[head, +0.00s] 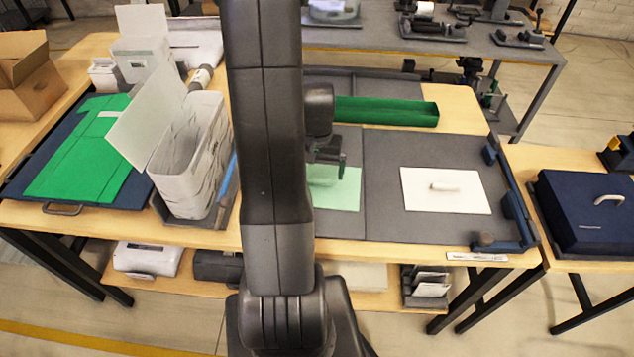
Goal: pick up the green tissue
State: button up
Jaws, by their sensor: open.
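The green tissue (345,190) is a pale green flat sheet on the grey mat (383,215) in the middle of the table. My arm hides its left part. My gripper (325,172) is above the sheet's far part, with its jaws open. I cannot tell how high it is over the sheet, and nothing shows between the jaws.
A white sheet with a small pale item (420,200) lies right of the tissue. A dark green tray (385,111) lies behind. A white bin (190,160) and a bright green folded piece (75,165) are left. A blue case (585,215) stands at right.

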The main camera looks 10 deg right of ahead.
aim_at(317, 182)
jog(key=shift+f, duration=1.35)
jog(key=c, duration=1)
jog(key=shift+c, duration=0.3)
jog(key=shift+r, duration=0.15)
